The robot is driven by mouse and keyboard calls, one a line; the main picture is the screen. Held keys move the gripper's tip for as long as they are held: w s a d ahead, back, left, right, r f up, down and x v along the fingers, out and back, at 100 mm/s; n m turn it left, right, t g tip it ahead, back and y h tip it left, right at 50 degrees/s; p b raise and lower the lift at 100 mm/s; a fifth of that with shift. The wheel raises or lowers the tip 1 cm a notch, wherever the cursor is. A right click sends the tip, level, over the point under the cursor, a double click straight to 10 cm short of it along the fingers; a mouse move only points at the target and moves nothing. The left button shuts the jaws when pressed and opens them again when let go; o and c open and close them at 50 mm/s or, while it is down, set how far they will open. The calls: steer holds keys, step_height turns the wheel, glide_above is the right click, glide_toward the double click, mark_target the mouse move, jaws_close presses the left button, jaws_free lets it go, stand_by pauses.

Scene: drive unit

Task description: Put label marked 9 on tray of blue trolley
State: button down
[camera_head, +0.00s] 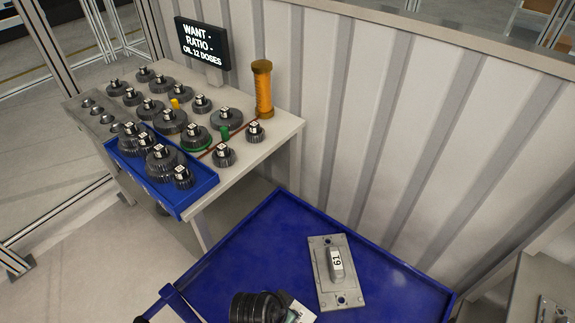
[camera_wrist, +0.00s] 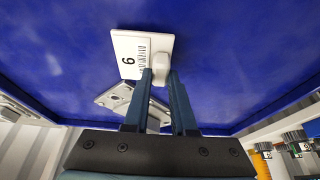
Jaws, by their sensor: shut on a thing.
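The white label (camera_wrist: 130,50) carries a single digit, 9 or 6 depending on which way up it is read, and a barcode. It has a pale knob. My gripper (camera_wrist: 159,75) is shut on that knob, with one blue-grey finger on each side. The blue trolley's tray (camera_head: 375,285) spreads beneath it and also fills the wrist view (camera_wrist: 230,55). In the head view a pale corner of the label (camera_head: 303,312) shows at the bottom edge, beside my dark wrist. I cannot tell whether the label touches the tray.
A grey metal plate (camera_head: 322,285) with a two-digit tagged handle lies on the tray, close to the label. A table (camera_head: 255,165) at the left holds several gears, a blue bin (camera_head: 192,200), an orange cylinder (camera_head: 263,90) and a sign (camera_head: 203,45). The tray's right part is clear.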

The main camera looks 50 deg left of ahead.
steer(key=shift+f, duration=0.3)
steer(key=shift+f, duration=0.15)
steer(key=c, duration=0.7)
jaws_free()
steer(key=shift+c, duration=0.2)
steer(key=shift+r, duration=0.3)
steer(key=v, duration=1.1)
steer(key=shift+s+r, duration=0.3)
steer(key=shift+r, duration=0.05)
steer(key=shift+d, duration=0.1)
